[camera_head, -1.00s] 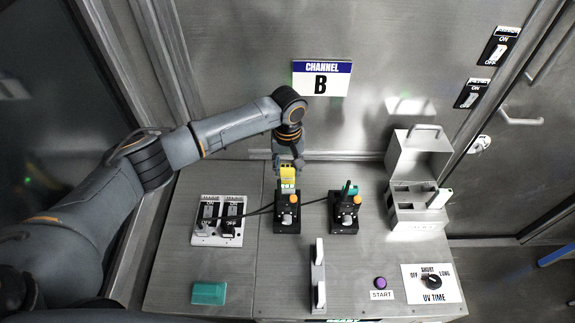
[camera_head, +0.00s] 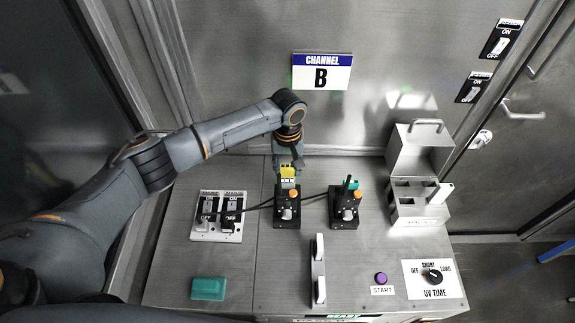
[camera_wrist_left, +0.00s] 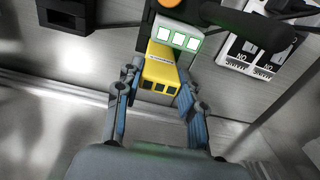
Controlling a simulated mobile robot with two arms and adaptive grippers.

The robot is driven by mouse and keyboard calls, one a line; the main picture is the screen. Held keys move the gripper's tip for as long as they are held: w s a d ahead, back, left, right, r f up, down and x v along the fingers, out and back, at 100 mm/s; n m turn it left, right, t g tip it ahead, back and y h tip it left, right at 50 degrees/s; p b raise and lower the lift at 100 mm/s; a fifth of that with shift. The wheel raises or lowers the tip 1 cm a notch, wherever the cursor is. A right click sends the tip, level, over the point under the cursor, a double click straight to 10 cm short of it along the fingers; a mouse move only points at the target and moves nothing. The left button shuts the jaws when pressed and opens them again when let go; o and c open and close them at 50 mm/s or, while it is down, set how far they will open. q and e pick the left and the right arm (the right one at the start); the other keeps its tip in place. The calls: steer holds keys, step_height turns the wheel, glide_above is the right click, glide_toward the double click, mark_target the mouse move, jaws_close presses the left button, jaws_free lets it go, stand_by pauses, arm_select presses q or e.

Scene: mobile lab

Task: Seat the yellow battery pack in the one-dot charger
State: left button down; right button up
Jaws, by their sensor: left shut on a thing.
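The yellow battery pack (camera_head: 288,172) is at the back edge of the left black charger (camera_head: 287,212), which has an orange button. My left gripper (camera_head: 287,163) is shut on the pack from behind. In the left wrist view the pack (camera_wrist_left: 160,68) lies between the two fingers (camera_wrist_left: 157,92), with a pale face of several lit squares at its far end, close to the charger. I cannot tell whether it is seated. The right black charger (camera_head: 345,212) holds a teal pack (camera_head: 352,185). No dot marks are readable. My right gripper is out of view.
A white switch panel (camera_head: 218,216) with black cables stands left of the chargers. A teal block (camera_head: 208,289) lies at the front left. A white handle (camera_head: 318,270), purple button (camera_head: 381,278), UV dial (camera_head: 433,277) and open metal box (camera_head: 418,214) stand to the right.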

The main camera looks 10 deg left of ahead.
arm_select(q)
steer(key=shift+f, duration=0.4)
steer(key=c, duration=0.7)
jaws_free()
steer(key=shift+c, duration=0.2)
step_height(320, 180, up, 12)
